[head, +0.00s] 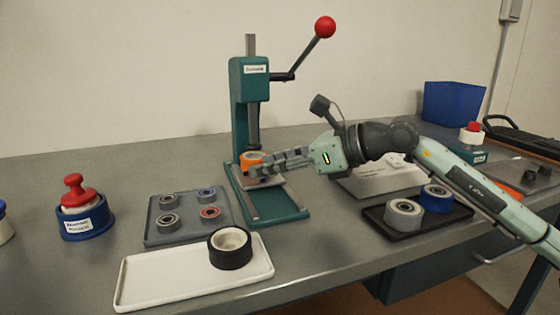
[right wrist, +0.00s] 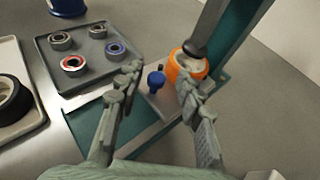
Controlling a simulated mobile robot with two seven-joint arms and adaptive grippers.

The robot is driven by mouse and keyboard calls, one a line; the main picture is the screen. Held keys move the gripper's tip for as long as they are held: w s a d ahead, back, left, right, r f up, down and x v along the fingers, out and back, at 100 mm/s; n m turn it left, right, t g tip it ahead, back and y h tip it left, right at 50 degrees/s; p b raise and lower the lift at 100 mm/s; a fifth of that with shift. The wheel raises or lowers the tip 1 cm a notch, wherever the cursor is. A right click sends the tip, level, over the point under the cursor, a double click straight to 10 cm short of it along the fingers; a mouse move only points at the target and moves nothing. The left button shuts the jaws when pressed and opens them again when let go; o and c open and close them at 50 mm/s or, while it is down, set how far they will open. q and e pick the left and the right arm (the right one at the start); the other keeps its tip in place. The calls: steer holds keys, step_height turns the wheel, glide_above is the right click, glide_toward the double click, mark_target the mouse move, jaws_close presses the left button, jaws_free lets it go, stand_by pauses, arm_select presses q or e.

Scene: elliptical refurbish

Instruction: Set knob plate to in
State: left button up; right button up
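The knob plate (right wrist: 157,102) is a grey sliding plate on the teal base of the arbor press (head: 243,105). A blue knob (right wrist: 157,83) stands up from it, and an orange ring part (right wrist: 190,66) sits at the plate's far end under the press ram. In the head view the orange ring (head: 248,156) shows beside my fingertips; the knob is hidden there. My right gripper (head: 268,165) reaches in from the right, low over the plate. In the right wrist view its fingers (right wrist: 158,77) are open, with the knob between them; contact is not clear. My left gripper is not in view.
The press lever with a red ball (head: 325,27) rises above my right arm. A grey tray with bearings (head: 152,235) and a white tray with a black ring (head: 135,290) lie left of the press. A black tray (head: 446,220) lies under my forearm.

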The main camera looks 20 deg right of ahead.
steer(key=v, duration=1.2)
steer(key=shift+a, duration=0.1)
